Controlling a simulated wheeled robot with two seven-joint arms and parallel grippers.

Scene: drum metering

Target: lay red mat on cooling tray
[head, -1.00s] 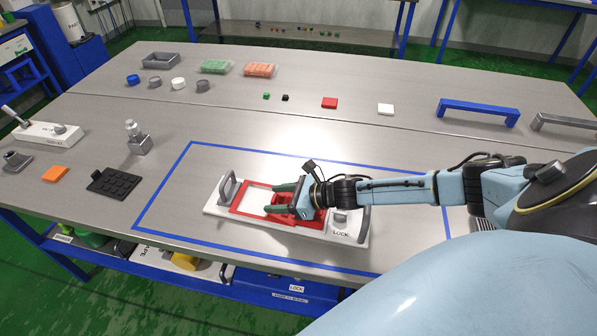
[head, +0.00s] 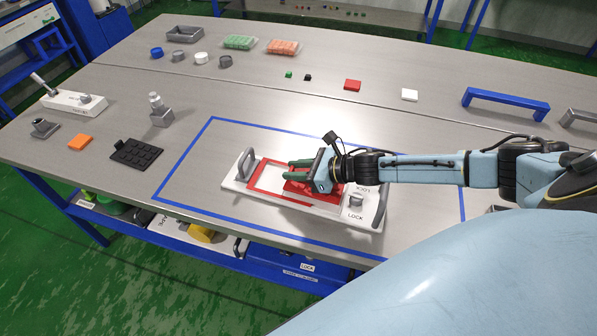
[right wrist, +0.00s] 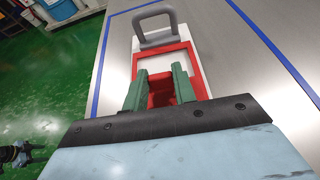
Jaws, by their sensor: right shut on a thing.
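My right gripper (head: 300,170) is over the white fixture with a red frame (head: 262,178). Its green fingers are shut on a red part (right wrist: 160,92) within that frame, far from the red square. The fingers and hand hide much of this part. A dark shape at the lower left of the right wrist view may be my left gripper, too small to read.
The fixture has a grey handle (head: 245,163) and a knob (head: 356,199) marked LOCK.

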